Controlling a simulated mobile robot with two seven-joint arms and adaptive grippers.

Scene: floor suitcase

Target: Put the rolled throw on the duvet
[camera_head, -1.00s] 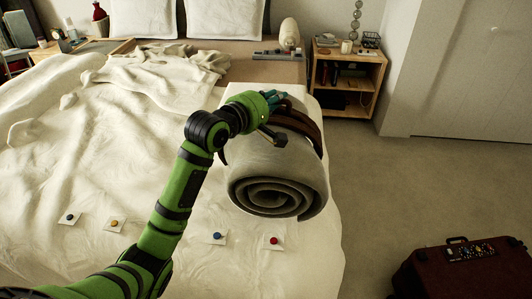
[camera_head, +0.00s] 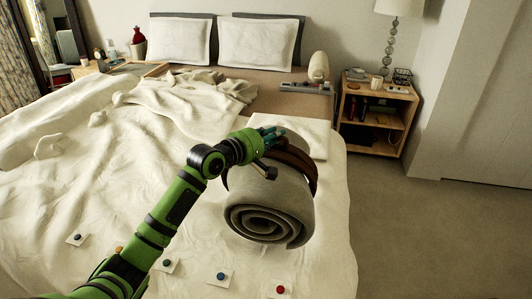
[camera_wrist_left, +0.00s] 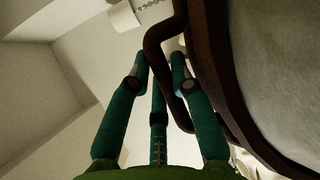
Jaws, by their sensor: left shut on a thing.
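The rolled throw (camera_head: 268,205) is a thick grey roll with its spiral end facing me and a brown strap with a handle (camera_head: 297,158) around it. It is over the near right part of the white duvet (camera_head: 55,195); I cannot tell whether it touches or hangs just above. My left gripper (camera_head: 272,137) reaches over it from the left and is shut on the brown handle. In the left wrist view, the handle (camera_wrist_left: 158,62) passes between the teal fingers (camera_wrist_left: 160,80), with the roll (camera_wrist_left: 275,70) at the right. My right gripper is not in view.
Several small cards with coloured dots, such as the red one (camera_head: 280,289), lie along the duvet's near part. A folded white cloth (camera_head: 305,132) lies beyond the roll. A wooden nightstand (camera_head: 377,120) stands right of the bed. The floor (camera_head: 430,225) at right is clear.

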